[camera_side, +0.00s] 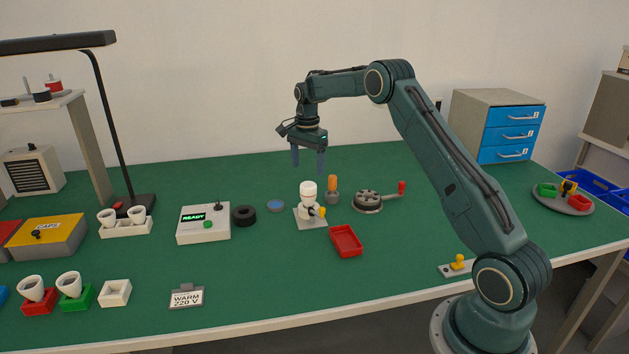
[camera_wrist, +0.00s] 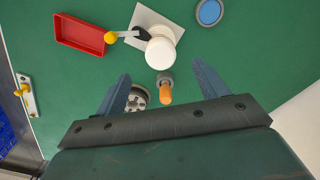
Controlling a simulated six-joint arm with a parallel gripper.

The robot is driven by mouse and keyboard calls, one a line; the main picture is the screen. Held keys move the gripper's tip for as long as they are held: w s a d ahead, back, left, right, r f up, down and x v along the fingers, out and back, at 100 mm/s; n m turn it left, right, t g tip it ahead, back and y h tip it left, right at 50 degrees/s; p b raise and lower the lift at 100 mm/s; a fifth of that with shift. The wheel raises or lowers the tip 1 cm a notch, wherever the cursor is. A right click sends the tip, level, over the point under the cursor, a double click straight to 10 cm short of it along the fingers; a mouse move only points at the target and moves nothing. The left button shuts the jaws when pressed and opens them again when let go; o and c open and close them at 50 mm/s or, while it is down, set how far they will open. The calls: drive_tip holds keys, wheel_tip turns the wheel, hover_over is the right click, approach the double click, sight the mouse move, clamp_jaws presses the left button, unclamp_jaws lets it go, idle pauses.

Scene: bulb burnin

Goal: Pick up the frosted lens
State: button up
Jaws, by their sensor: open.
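My gripper (camera_side: 308,165) is open and empty, fingers pointing down, high above the table behind the middle of the work. Its two spread fingers also show in the wrist view (camera_wrist: 160,72). I cannot tell for sure which thing is the frosted lens. A white, round-topped piece (camera_side: 308,187) stands upright on a pale square base (camera_side: 301,222) with a yellow-knobbed lever; its round top shows in the wrist view (camera_wrist: 160,53), just beyond the fingertips in the picture. Tilted white cup-like pieces with hollow tops sit in a red holder (camera_side: 38,306), a green holder (camera_side: 77,303) and a white rack (camera_side: 126,230).
Near the base are a red tray (camera_side: 346,240), an orange-handled tool (camera_side: 333,185), a red-handled crank wheel (camera_side: 368,203), a blue disc (camera_side: 276,205) and a black ring (camera_side: 244,215). A tester reading READY (camera_side: 203,223) stands left. A lamp (camera_side: 103,130) rises farther left. The front middle is largely clear.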

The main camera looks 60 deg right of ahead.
sight(308, 184)
drive_tip(key=shift+f, duration=1.05)
drive_tip(key=shift+f, duration=0.1)
drive_tip(key=shift+d+f, duration=0.1)
drive_tip(key=shift+f, duration=2.4)
drive_tip(key=shift+c, duration=0.2)
drive_tip(key=c, duration=1)
